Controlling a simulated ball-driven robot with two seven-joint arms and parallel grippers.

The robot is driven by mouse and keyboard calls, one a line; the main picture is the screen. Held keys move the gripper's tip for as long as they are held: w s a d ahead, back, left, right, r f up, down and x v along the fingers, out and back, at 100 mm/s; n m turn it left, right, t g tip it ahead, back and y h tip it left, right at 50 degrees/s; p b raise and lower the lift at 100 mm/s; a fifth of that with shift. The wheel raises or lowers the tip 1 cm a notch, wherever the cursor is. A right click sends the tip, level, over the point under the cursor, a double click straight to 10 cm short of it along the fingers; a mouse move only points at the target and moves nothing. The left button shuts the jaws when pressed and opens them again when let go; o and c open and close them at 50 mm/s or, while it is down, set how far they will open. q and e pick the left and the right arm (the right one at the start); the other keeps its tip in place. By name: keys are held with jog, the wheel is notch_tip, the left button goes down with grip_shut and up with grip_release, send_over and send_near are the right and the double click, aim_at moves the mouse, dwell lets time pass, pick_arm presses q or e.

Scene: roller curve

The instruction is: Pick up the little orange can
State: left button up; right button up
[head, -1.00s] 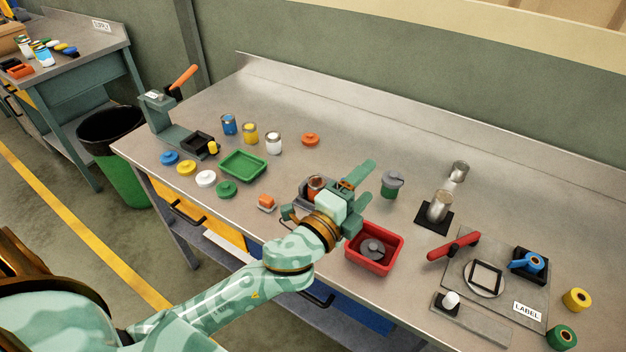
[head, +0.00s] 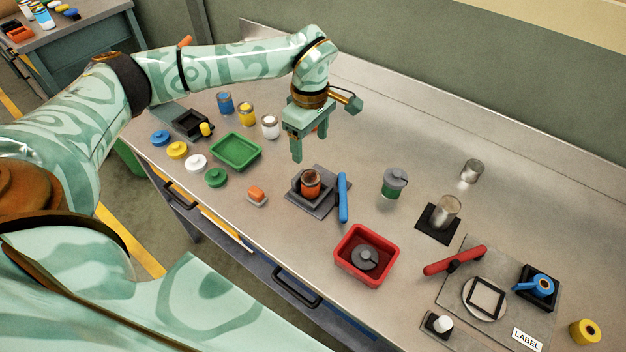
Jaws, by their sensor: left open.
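The little orange can (head: 310,182) stands upright in a dark grey fixture (head: 302,204) near the middle of the bench, with a blue handle (head: 343,196) at the fixture's right. Its top looks open and dark inside. My left gripper (head: 309,146) hangs fingers-down above and just behind the can in the picture, open, with nothing between its fingers. It appears apart from the can. My right gripper is not in view.
A green tray (head: 257,154) lies left, with blue, yellow and white cans behind it and several coloured lids before it. A red bin (head: 340,255) holding a grey lid sits front right. A grey-green can (head: 394,183) stands right of the fixture.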

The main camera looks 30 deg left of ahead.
aim_at(311, 176)
pick_arm(q)
notch_tip(311, 176, down, 10)
jog(key=shift+d+r+b, duration=0.1)
jog(key=shift+r+b, duration=0.1)
jog(key=shift+b, duration=0.25)
jog(key=f, duration=0.5)
jog(key=shift+w+a, duration=0.15)
jog(key=shift+a, duration=0.05)
jog(key=c, duration=1.1)
